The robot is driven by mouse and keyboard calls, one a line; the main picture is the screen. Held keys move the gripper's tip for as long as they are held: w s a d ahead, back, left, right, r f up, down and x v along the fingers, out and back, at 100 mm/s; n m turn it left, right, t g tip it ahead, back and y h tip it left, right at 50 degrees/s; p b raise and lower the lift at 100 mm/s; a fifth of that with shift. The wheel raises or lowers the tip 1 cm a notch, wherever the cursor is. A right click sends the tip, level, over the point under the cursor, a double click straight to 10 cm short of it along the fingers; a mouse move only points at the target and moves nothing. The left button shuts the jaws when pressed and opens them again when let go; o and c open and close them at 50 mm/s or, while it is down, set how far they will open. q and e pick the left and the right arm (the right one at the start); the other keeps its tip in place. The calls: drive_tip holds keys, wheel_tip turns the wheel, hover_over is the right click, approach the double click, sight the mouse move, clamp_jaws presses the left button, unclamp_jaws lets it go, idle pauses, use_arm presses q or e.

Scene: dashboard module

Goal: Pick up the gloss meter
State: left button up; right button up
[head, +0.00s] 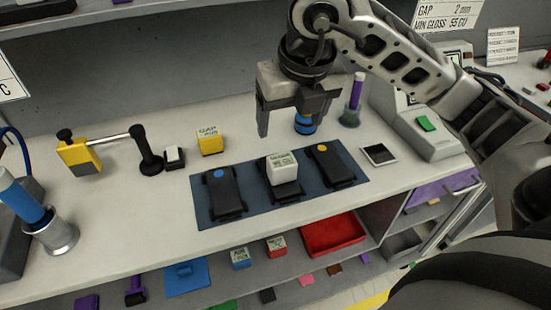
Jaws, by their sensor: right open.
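A small pale grey block with printed marks (283,166) sits on the middle one of the dark modules on a blue-grey mat. The lettering is too small to read surely, so I cannot tell which block is the gloss meter. My right gripper (286,121) is open, fingers pointing down, above the back of the mat and apart from the grey block. My left gripper is out of view.
A blue cylinder (304,125) shows just behind the right gripper's finger. The mat (236,215) also bears a left (222,194) and a right (331,164) dark module. A purple-handled tool (356,95) stands at the right.

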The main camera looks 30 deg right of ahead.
drive_tip(key=b, duration=0.2)
approach(281, 159)
wheel_tip(281, 159, down, 2)
drive_tip(key=x, duration=0.2)
drive_tip(key=p+x, duration=0.1)
drive_tip(key=x, duration=0.1)
drive_tip(key=shift+w+d, duration=0.1)
drive_tip(key=shift+d, duration=0.1)
drive_tip(key=p+x, duration=0.1)
drive_tip(key=x, duration=0.4)
drive_tip(key=shift+w+a+f, duration=0.1)
drive_tip(key=shift+f, duration=0.05)
drive_tip(key=shift+w+f, duration=0.1)
drive_tip(key=shift+f, duration=0.25)
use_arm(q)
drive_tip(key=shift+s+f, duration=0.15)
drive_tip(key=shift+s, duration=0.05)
use_arm(e)
drive_tip(key=shift+c, duration=0.3)
drive_tip(key=c, duration=1.2)
drive_tip(key=shift+r, duration=0.1)
